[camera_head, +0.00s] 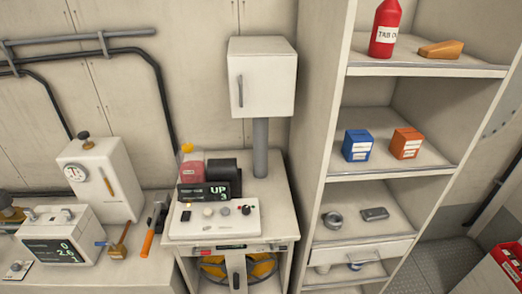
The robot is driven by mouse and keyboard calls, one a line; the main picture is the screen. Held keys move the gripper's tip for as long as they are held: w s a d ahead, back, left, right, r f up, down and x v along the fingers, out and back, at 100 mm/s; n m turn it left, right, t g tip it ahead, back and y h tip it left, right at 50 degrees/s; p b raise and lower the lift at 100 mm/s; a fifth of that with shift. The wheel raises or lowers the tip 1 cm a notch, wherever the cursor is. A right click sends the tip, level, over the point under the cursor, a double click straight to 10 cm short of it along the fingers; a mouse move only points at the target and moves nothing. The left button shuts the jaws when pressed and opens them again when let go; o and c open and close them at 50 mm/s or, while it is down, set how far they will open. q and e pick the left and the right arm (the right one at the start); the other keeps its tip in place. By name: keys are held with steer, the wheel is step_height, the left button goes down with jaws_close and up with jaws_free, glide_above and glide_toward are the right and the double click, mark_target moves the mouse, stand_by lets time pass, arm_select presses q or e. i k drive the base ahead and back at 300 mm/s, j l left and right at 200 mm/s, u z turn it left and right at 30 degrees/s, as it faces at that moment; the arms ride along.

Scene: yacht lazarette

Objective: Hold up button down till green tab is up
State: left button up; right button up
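A white control panel (214,223) sits on a small cabinet near the lower middle. Its top carries a black switch (186,216), pale round knobs (208,212), and a dark round control (245,210). The labels on them are too small to read, so I cannot tell which is the up button. A dark display (203,193) behind the panel shows green text that seems to read "UP" with a digit below. I cannot make out a green tab. Neither of my grippers is in view, and nothing is seen touching the panel.
A red container (191,170) and black cylinder (222,168) stand behind the display. A grey post (260,148) rises beneath a white wall box (262,80). An orange-handled tool (149,240) and white instruments (60,240) are left. Shelves (405,172) stand right.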

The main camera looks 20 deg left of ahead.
mark_target(207, 211)
steer(key=u, duration=1.3)
